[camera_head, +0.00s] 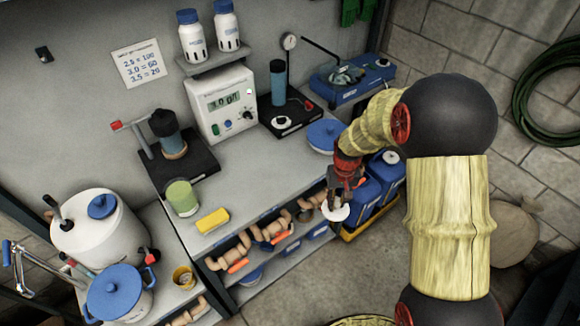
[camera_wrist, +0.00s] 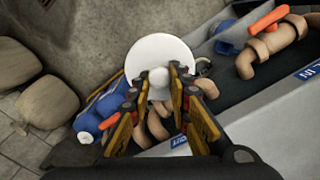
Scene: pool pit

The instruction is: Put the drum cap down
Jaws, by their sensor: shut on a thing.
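My gripper (camera_head: 341,193) is in front of the right end of the workbench, beside the shelf below the top. It is shut on the drum cap (camera_head: 335,212), a white disc that hangs under the fingers in the head view. In the wrist view the drum cap (camera_wrist: 162,58) shows as a round white disc with a small knob, and the knob is between the fingertips (camera_wrist: 163,82). The cap touches nothing else that I can see. Blue drums (camera_head: 362,190) stand close behind and to the right of my gripper, and one has a white cap on top (camera_head: 391,157).
The grey bench top (camera_head: 245,190) has free room near its front edge. Pipe fittings (camera_head: 229,253) fill the shelf below. The floor in front is bare.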

